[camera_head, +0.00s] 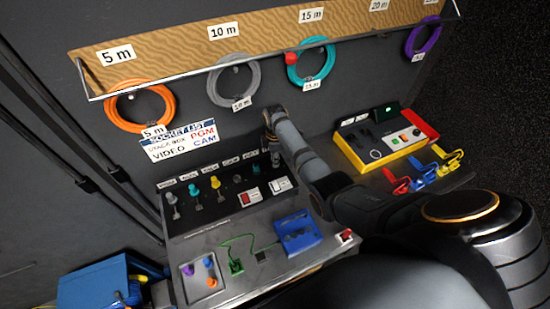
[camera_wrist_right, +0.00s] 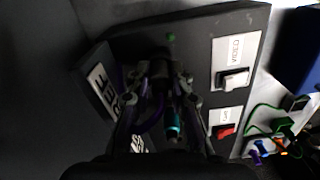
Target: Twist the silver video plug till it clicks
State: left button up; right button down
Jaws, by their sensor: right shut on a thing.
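The silver video plug (camera_head: 276,160) is at the right end of the socket panel (camera_head: 225,208), below the fingers of my right gripper (camera_head: 271,136). In the right wrist view my right gripper (camera_wrist_right: 159,88) is shut on the dark-looking plug (camera_wrist_right: 160,72), with one finger on each side. The plug points at the panel face. Shadow hides where it meets the socket, so I cannot tell its turn angle. A small green light (camera_wrist_right: 171,37) shows beside it. My left gripper is not in view.
Teal (camera_head: 194,190) and yellow (camera_head: 215,182) plugs stand in the panel. Red (camera_head: 249,197) and white (camera_head: 279,185) switches sit near the right gripper. A blue box (camera_head: 297,232) and a grey tray (camera_head: 203,277) lie in front. Coiled cables hang above.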

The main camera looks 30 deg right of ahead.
jog(key=shift+m+p, duration=0.4)
jog(key=shift+m, duration=0.8)
jog(key=shift+r+m+p, duration=0.1)
jog(key=shift+m+p, duration=0.35)
jog(key=shift+m, duration=1.25)
jog(key=shift+m+p, duration=0.35)
jog(key=shift+m, duration=0.15)
jog(key=shift+m+p, duration=0.3)
jog(key=shift+m, duration=1)
